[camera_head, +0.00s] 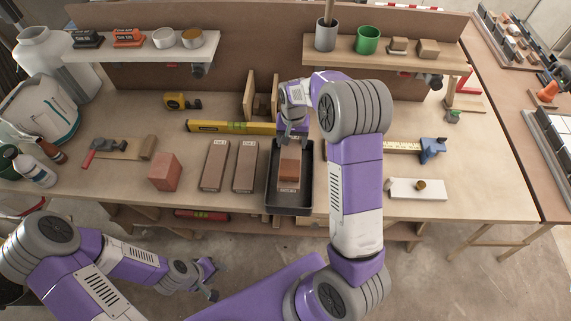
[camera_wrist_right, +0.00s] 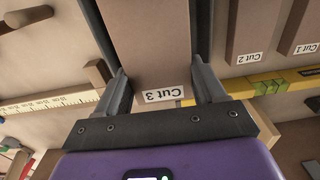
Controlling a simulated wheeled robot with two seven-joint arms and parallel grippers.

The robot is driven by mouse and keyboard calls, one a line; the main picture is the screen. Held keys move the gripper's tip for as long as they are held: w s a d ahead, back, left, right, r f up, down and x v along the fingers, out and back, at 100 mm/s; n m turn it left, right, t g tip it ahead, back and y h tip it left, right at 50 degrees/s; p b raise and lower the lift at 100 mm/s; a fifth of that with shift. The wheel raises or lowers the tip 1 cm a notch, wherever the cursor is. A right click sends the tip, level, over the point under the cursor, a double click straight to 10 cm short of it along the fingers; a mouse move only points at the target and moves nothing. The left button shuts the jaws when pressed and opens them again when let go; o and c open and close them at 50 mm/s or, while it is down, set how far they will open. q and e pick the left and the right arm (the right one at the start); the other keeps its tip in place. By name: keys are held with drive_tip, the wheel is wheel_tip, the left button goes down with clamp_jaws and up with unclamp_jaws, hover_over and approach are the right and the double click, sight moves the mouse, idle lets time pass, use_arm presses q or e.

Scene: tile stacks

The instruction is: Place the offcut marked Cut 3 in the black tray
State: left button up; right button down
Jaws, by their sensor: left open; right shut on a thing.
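The offcut marked Cut 3 (camera_wrist_right: 150,45) is between the fingers of my right gripper (camera_wrist_right: 160,88), its label facing the wrist camera. In the head view my right gripper (camera_head: 292,138) is at the far end of the black tray (camera_head: 288,210), shut on the offcut (camera_head: 289,165), which shows within the tray's outline. Whether it rests on the tray floor cannot be told. Two similar offcuts, Cut 1 (camera_head: 214,168) and Cut 2 (camera_head: 245,168), lie left of the tray. My left gripper (camera_head: 214,282) is open and empty, low in front of the bench.
A reddish block (camera_head: 164,171) stands left of the offcuts. A yellow level (camera_head: 232,127) lies behind them, with a tape measure (camera_head: 182,101) further back. Shelves line the back. Bare bench shows around the reddish block.

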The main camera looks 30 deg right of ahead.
sight(293, 150)
drive_tip(key=f, duration=0.4)
drive_tip(key=shift+s+f+b, duration=0.35)
drive_tip(key=shift+s, duration=0.05)
drive_tip(key=shift+w+f+b, duration=0.15)
drive_tip(key=shift+f+b, duration=0.15)
drive_tip(key=shift+f, duration=1.9)
drive_tip(key=shift+f, duration=0.1)
drive_tip(key=shift+c, duration=0.5)
unclamp_jaws()
drive_tip(key=shift+r, duration=0.25)
wheel_tip(293, 150, up, 12)
drive_tip(key=shift+f+p, duration=0.15)
drive_tip(key=shift+p, duration=0.75)
